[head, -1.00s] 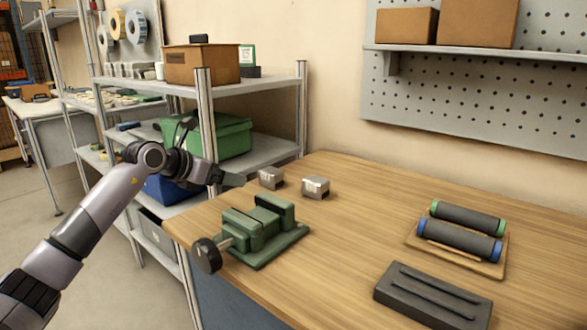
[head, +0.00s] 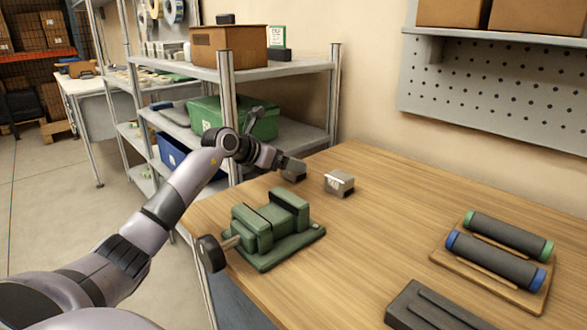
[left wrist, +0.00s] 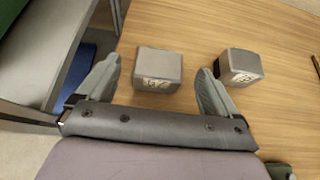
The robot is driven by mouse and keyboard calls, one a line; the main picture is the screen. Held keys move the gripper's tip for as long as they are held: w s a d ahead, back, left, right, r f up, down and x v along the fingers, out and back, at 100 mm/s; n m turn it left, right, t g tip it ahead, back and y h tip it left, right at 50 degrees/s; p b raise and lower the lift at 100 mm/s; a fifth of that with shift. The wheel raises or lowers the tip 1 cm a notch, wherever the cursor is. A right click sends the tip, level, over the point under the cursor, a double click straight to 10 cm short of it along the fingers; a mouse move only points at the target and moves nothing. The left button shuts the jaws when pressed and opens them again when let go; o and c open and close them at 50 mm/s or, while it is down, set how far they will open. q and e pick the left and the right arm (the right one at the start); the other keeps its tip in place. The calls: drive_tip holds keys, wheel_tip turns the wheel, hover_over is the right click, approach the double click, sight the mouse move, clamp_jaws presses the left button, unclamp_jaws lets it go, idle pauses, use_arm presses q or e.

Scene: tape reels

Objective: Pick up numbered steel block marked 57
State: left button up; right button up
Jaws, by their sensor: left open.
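Two grey steel blocks sit on the wooden table (head: 380,225). The left block (head: 293,177) is partly hidden by my left gripper (head: 292,164) in the head view. In the left wrist view, this left block (left wrist: 158,66) lies between the two open fingers, apart from both, with a white marking on its front face that I cannot read surely. The right block (head: 340,183) carries a white marking too blurred to read; in the left wrist view it (left wrist: 243,64) stands just outside the right finger. My left gripper is open and empty. My right gripper is not in view.
A green vise (head: 270,230) stands in front of the blocks. A wooden holder (head: 470,265) with two dark rollers and a dark grooved block (head: 430,310) lie at the right. A metal shelf (head: 300,70) with boxes is at the left. The table's middle is clear.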

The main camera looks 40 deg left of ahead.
use_arm(q)
drive_tip(key=shift+x, duration=0.85)
drive_tip(key=c, duration=1.3)
drive_tip(key=shift+r, duration=0.1)
drive_tip(key=shift+c, duration=0.4)
drive_tip(key=shift+r, duration=0.15)
